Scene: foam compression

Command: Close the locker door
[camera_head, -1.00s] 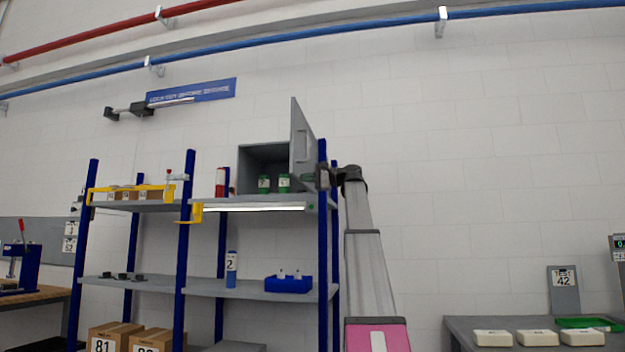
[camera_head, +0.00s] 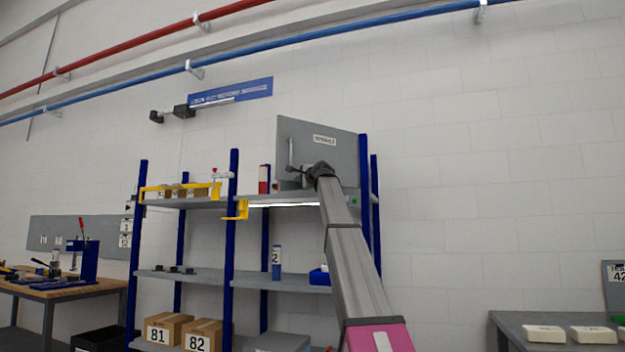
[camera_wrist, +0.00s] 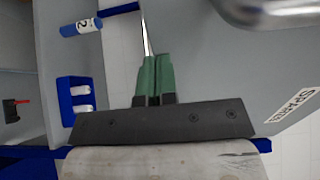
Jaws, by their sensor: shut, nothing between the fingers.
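The locker door (camera_head: 335,160) is a grey panel with a white label and a vertical handle (camera_head: 291,152) near its left edge. Its outer face now shows in the head view, and its slanted top edge suggests it stands ajar. It hides most of the locker's inside. My gripper (camera_head: 295,170) is at the door's lower left, below the handle. In the wrist view the green fingers (camera_wrist: 153,78) are shut and empty, beside the grey door face (camera_wrist: 225,70). The blurred handle (camera_wrist: 275,12) is at top right. Whether the fingers touch the door I cannot tell.
The locker stands on the top shelf of a rack with blue posts (camera_head: 232,230). A yellow bracket (camera_head: 240,210) sits left of the locker. A blue bin (camera_wrist: 75,100) is on the shelf below. A table with white blocks (camera_head: 543,333) stands at right.

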